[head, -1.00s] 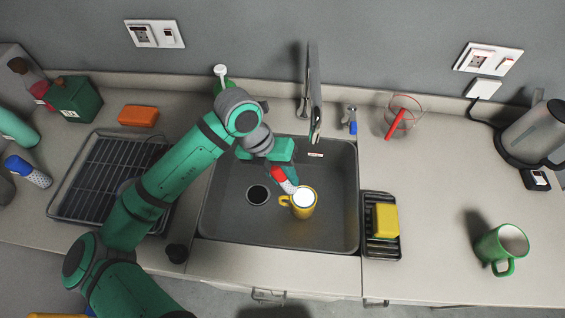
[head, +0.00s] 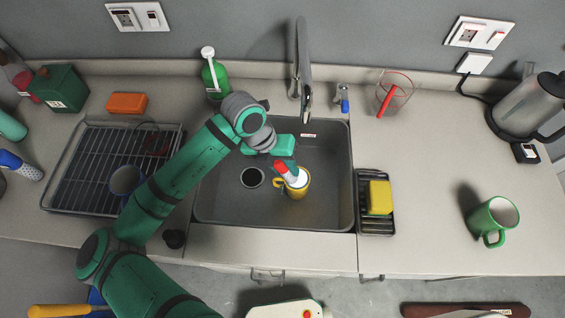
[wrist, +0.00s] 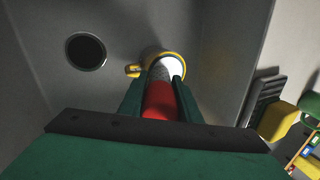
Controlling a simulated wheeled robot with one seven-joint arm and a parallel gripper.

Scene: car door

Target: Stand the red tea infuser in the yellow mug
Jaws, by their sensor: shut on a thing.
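The yellow mug (head: 292,190) stands upright in the dark sink, right of the drain; it also shows in the wrist view (wrist: 134,71). The red tea infuser has a red top (head: 281,167) and a pale perforated lower part; its red part also shows in the wrist view (wrist: 160,101). My gripper (head: 287,163) is shut on the red part. The infuser is tilted, with its pale end at the mug's mouth. In the wrist view the pale end overlaps the mug's opening; I cannot tell how deep it sits.
The sink (head: 330,205) has free floor around the mug. The faucet (head: 303,70) rises behind it. A soap tray (head: 372,225) with a yellow sponge (head: 380,197) lies right of the sink. A green mug (head: 492,220) stands farther right, and a drying rack (head: 75,175) is at left.

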